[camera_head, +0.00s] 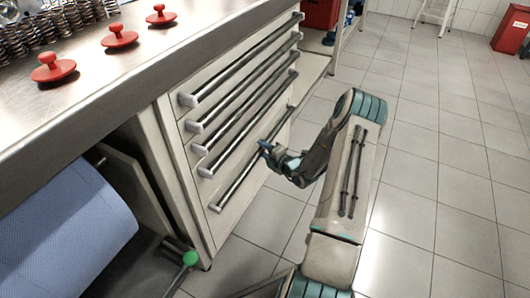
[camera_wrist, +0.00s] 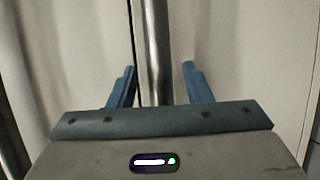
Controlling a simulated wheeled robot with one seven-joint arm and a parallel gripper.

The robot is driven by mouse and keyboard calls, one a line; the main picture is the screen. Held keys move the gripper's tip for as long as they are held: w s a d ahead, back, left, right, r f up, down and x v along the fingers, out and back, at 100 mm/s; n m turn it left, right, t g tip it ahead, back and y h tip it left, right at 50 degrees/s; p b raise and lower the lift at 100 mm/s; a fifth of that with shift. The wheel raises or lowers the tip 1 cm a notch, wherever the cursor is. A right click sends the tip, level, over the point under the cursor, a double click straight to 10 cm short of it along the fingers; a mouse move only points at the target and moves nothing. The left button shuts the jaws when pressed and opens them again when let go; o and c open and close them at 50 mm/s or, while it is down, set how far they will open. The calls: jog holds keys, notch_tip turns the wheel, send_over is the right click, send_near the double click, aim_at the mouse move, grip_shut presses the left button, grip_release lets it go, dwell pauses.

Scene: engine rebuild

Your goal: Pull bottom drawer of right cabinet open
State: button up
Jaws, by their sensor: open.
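The cabinet (camera_head: 176,135) has a stack of drawers with long metal bar handles. The bottom drawer (camera_head: 232,212) looks shut, its front in line with those above. Its bar handle (camera_head: 235,181) runs along the front, low down. My gripper (camera_head: 265,148) is at this handle, a little past its middle toward the far end. In the wrist view, the handle (camera_wrist: 157,45) stands between the two blue fingers of my gripper (camera_wrist: 160,85), with a gap on each side. The gripper is open. Part of the handle is hidden behind my gripper's body.
A metal worktop (camera_head: 120,75) above carries red knobbed pieces (camera_head: 120,36) and springs (camera_head: 50,28). A blue paper roll (camera_head: 60,225) and a green-tipped lever (camera_head: 190,258) are at lower left.

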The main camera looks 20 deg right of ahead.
grip_shut()
jog(key=shift+s+d, duration=0.1)
jog(key=shift+s, duration=0.05)
